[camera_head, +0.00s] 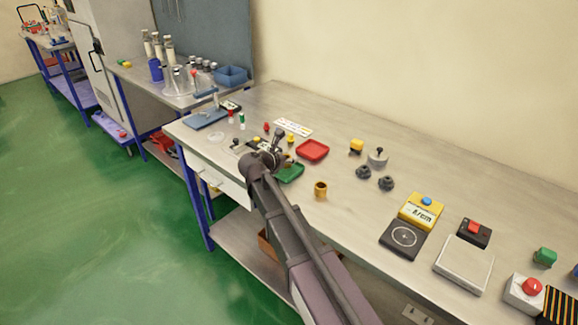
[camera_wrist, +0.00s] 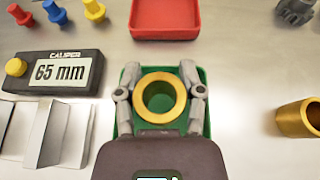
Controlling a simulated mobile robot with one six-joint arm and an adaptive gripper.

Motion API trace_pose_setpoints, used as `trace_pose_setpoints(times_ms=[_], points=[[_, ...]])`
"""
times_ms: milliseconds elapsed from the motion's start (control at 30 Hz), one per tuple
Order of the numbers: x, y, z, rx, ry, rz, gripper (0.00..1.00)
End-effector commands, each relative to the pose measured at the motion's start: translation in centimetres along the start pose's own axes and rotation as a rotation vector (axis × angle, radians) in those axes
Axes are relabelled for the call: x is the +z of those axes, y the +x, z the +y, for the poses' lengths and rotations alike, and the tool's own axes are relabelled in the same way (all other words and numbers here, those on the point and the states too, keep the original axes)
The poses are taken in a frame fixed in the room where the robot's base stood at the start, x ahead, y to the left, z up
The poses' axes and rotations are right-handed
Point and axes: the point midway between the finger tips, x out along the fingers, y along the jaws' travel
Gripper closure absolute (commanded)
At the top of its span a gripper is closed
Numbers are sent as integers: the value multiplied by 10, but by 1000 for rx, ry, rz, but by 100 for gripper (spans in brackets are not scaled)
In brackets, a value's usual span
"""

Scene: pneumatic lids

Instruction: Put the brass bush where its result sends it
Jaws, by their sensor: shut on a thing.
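My gripper (camera_wrist: 160,98) is shut on a brass bush (camera_wrist: 146,97), a short gold ring seen from above between the two grey fingers. The bush is over the green tray (camera_wrist: 123,127); I cannot tell whether it touches the tray floor. The red tray (camera_wrist: 165,30) is empty, just beyond the green one. The caliper (camera_wrist: 55,72) at left reads 65 mm. In the head view my gripper (camera_head: 272,157) is beside the green tray (camera_head: 291,173), and the red tray (camera_head: 313,149) is behind it. The held bush is hidden there.
Another brass bush (camera_wrist: 298,117) stands to the right on bare bench, also in the head view (camera_head: 320,189). Grey V-shaped blocks (camera_wrist: 50,135) lie left of my gripper. Coloured pegs (camera_wrist: 55,12) stand at far left. Dark knobbed parts (camera_head: 386,183) and a yellow-topped device (camera_head: 420,211) are further right.

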Motion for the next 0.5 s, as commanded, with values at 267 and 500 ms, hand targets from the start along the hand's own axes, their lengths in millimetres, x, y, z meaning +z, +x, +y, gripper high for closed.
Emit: trace_pose_setpoints(times_ms=[267,500], points=[[-19,8,0,-1,0,-2,100],[-18,8,-1,-2,0,-2,100]])
